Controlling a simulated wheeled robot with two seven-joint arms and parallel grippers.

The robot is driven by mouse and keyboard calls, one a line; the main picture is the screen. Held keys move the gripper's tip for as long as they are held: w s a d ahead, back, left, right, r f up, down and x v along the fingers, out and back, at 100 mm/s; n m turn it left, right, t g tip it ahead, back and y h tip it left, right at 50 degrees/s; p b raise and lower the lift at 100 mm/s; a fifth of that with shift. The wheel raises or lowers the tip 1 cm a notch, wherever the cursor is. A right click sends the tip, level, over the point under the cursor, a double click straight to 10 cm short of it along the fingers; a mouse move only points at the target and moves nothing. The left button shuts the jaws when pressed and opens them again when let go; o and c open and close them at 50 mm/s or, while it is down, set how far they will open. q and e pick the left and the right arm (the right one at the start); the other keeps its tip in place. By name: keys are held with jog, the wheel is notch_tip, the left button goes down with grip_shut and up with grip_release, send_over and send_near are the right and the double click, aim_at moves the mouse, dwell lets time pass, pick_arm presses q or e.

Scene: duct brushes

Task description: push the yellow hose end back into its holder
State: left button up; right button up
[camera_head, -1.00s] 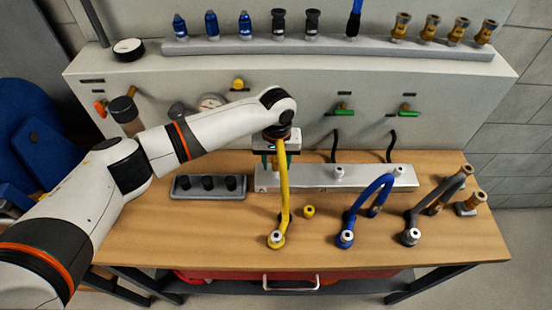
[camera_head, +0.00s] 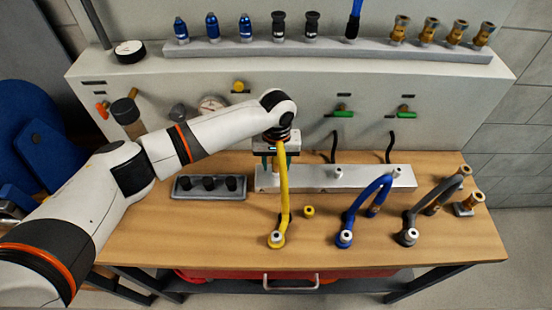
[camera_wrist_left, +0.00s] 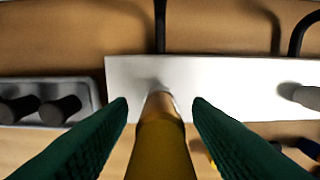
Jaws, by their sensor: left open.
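The yellow hose (camera_head: 284,195) rises from a white-topped base fitting on the bench to my left gripper (camera_head: 277,163) at the silver block (camera_head: 310,181). In the left wrist view, the yellow-brown hose end (camera_wrist_left: 160,135) lies between the green fingers of my left gripper (camera_wrist_left: 160,108). The fingers are open, with gaps on both sides of it. The brass tip meets the silver block (camera_wrist_left: 235,75); how deep it sits is hidden. A short yellow fitting (camera_head: 309,211), possibly the holder, stands on the bench right of the hose. My right gripper is not in view.
A blue hose (camera_head: 362,195) and a grey hose (camera_head: 433,200) arch to the right. A grey tray with black knobs (camera_head: 209,187) lies left of the block. A panel with valves and a rack (camera_head: 330,48) stands behind. The bench front is mostly clear.

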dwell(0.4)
pick_arm(q)
jog(key=shift+p, duration=0.5)
grip_shut()
jog(key=shift+r, duration=0.15)
